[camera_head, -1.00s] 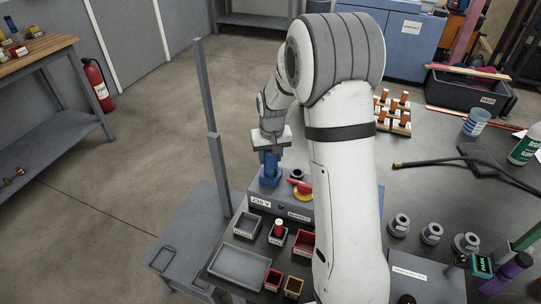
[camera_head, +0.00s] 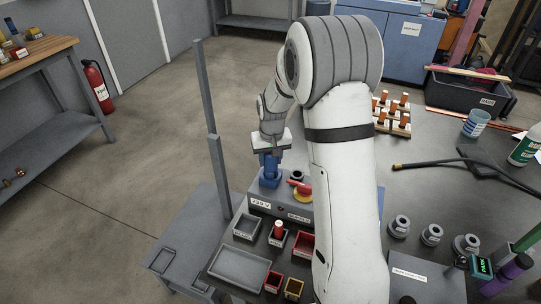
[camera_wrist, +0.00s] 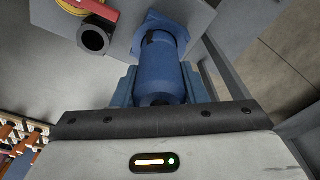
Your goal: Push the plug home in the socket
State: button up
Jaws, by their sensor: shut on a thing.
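The blue plug (camera_head: 268,164) stands upright on the grey 230 V box (camera_head: 262,203), at the blue socket (camera_head: 268,181). In the wrist view the plug (camera_wrist: 158,80) reaches up to the blue socket flange (camera_wrist: 165,22) on the grey box. Plug and socket appear in line, but I cannot tell how deep the plug sits. My gripper (camera_head: 269,153) is shut on the plug from above; in the wrist view its blue jaw parts show at both sides of the plug. The fingertips are largely hidden by the plug and the gripper body.
A red and yellow rotary switch (camera_head: 302,189) and a dark round outlet (camera_head: 296,175) sit beside the socket. Small bins (camera_head: 247,226) and a grey tray (camera_head: 239,267) lie in front. A grey post (camera_head: 219,176) stands close on the left.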

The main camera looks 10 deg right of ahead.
jog(key=shift+f+b, duration=0.3)
jog(key=shift+f, duration=1.15)
jog(key=shift+r+p, duration=0.75)
jog(key=shift+r, duration=0.35)
jog(key=shift+r+p, duration=1.25)
jog(key=shift+f, duration=0.1)
